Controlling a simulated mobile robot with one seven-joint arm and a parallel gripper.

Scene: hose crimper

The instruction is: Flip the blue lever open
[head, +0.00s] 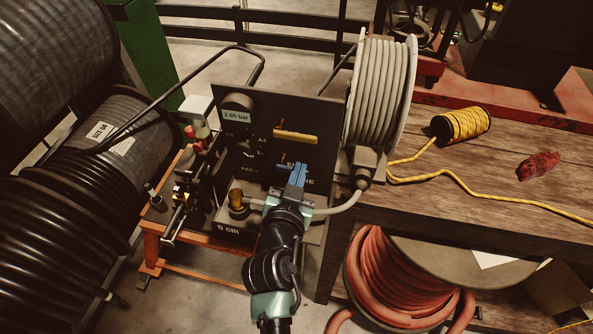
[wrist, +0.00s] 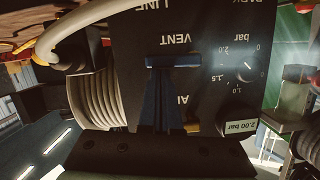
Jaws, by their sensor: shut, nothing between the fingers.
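The blue lever (wrist: 185,61) lies crosswise in front of the black panel (wrist: 125,45), by the VENT label in the wrist view. My gripper (wrist: 160,88) is shut and empty. Its dark blue fingers point at the panel, with their tips at the left part of the lever; I cannot tell whether they touch it. In the head view my gripper (head: 296,180) is in front of the lower right of the panel. There the blue of the fingers and the lever overlap, so the lever is hard to make out apart.
A yellow lever (head: 296,137) sits higher on the panel, near a gauge marked 2.00 bar (head: 237,115). A grey hose reel (head: 380,95) stands right of the panel. A grey hose (head: 340,207) runs close beside my gripper. Black hose rolls (head: 40,220) fill the left.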

